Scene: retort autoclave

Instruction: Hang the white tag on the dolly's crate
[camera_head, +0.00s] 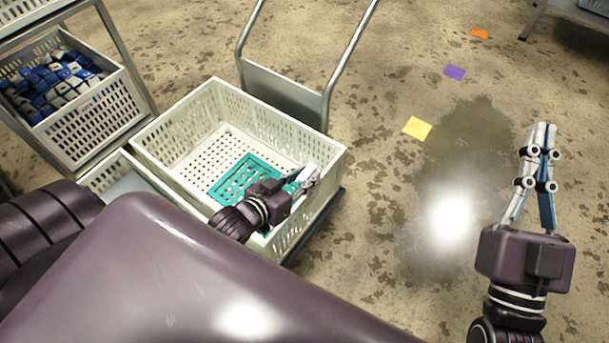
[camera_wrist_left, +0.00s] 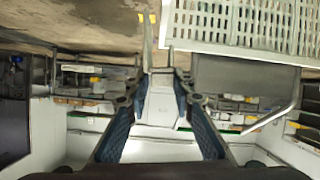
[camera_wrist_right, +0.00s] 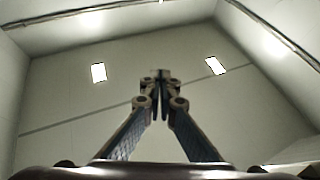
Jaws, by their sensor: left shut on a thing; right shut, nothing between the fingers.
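The cream crate (camera_head: 190,112) stands on the dolly, with slotted walls and a teal lattice piece (camera_head: 228,184) on its floor. My left gripper (camera_head: 306,176) is at the crate's near right corner, close to the rim. In the left wrist view it is shut on the white tag (camera_wrist_left: 161,103), a pale piece between its fingers. The crate's slotted wall (camera_wrist_left: 240,25) is just beyond the fingertips; I cannot tell whether the tag touches it. In the head view the tag is hard to make out. My right gripper (camera_head: 541,128) is shut and empty, well right of the dolly.
The dolly's metal handle (camera_head: 340,65) rises behind the crate. A rack at left holds a crate (camera_head: 95,118) of blue and white packs.

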